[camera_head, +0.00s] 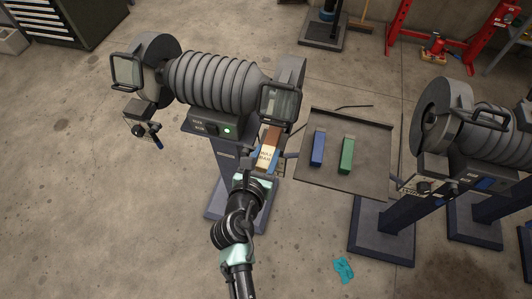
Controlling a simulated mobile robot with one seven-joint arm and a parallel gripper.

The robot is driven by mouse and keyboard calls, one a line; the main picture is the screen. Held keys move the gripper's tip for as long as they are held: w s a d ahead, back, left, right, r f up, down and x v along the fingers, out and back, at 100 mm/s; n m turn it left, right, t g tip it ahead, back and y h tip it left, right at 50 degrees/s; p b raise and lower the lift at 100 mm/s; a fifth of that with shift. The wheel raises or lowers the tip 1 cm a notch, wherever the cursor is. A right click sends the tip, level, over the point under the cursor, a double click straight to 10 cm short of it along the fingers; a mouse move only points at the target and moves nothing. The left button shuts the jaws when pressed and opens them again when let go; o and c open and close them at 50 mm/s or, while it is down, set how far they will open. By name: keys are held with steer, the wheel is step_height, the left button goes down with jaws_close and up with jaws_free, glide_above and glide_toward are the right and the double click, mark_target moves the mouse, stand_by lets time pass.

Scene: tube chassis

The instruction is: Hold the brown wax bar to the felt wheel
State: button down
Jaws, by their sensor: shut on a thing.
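The brown wax bar (266,158) has a pale label on its near end and a brown far end. My gripper (262,166) is shut on it and holds it at the right end of the bench grinder (215,85), just below the right eye shield (280,103). The bar points up toward the right wheel (289,72), which is partly hidden behind the shield. I cannot tell whether the wheel is felt or whether the bar touches it.
A grey tray (370,180) to the right holds a blue bar (318,149) and a green bar (347,155). A second grinder (470,125) stands further right. A teal cloth (344,268) lies on the floor.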

steer(key=shift+w+d, duration=0.2)
steer(key=shift+w, duration=0.4)
stand_by(0.5)
steer(key=shift+r+p, duration=0.15)
steer(key=shift+p, duration=0.5)
stand_by(0.5)
steer(key=shift+p, duration=1.45)
stand_by(2.6)
steer(key=s+a, duration=0.2)
steer(key=s, duration=0.5)
steer(key=shift+s+a+p, duration=0.25)
steer(key=shift+s+p, duration=0.05)
steer(key=shift+p, duration=0.15)
stand_by(0.5)
